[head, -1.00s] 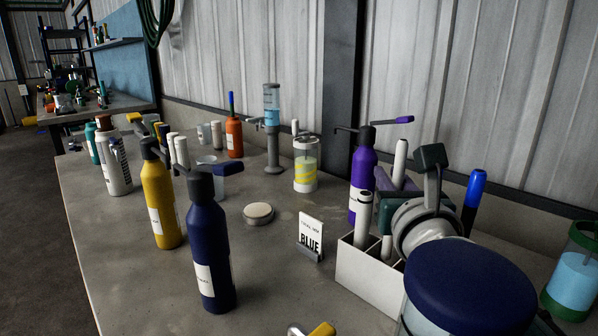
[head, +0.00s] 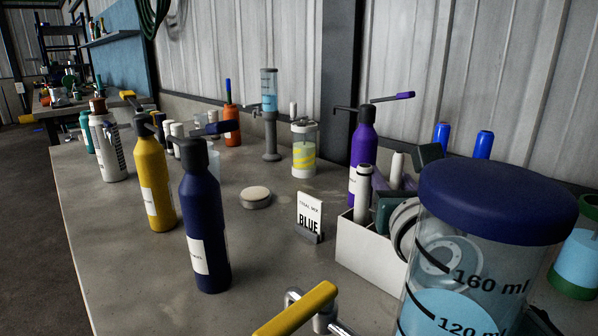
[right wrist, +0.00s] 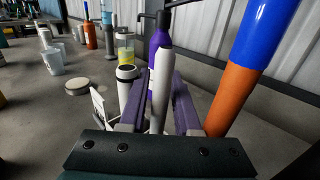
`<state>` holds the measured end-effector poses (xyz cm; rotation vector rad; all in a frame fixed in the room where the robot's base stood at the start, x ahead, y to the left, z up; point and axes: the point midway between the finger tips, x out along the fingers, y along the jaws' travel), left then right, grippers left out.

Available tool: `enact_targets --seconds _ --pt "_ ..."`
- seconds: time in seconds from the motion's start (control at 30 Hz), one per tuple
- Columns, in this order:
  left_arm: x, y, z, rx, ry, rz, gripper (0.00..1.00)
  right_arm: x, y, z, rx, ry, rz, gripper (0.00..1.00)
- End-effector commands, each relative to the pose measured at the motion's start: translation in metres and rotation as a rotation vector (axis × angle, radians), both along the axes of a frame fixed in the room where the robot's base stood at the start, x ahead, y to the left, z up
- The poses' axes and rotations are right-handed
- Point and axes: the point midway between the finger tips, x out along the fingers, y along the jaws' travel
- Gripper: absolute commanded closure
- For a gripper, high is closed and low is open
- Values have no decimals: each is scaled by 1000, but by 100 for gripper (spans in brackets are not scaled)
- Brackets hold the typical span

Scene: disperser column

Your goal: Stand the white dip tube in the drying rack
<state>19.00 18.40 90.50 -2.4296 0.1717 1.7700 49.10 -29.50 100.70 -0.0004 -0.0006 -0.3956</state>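My right gripper (head: 385,187) is behind the white divided box (head: 364,262) in the head view, partly hidden by its own wrist and a large blue-lidded cylinder. In the right wrist view its purple fingers (right wrist: 161,98) are shut on an upright white tube (right wrist: 161,65). That tube's top (head: 398,163) also shows in the head view; its lower end is hidden there. Another white tube with a dark ring (head: 362,190) stands in the box, just left of the gripper, and shows in the wrist view (right wrist: 126,82). I cannot tell for sure which thing is the drying rack. My left gripper is not in view.
The large cylinder (head: 490,270) and a yellow lever (head: 297,308) fill the near right. A purple pump bottle (head: 362,150) stands close behind the gripper. A BLUE sign (head: 310,214) stands left of the box. Navy (head: 206,225) and yellow bottles (head: 153,180) stand further left.

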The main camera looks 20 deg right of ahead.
Motion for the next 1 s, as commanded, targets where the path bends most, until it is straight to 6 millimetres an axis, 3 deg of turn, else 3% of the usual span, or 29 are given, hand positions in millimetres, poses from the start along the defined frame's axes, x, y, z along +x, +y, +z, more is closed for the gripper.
enact_targets --seconds 0.17,0.53,1.0 --pt "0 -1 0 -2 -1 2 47 0 0 0 0 0 0 47" --pt "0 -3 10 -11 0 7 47 0 0 10 1 0 0 47" --pt "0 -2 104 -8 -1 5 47 0 0 109 2 -1 0 47"
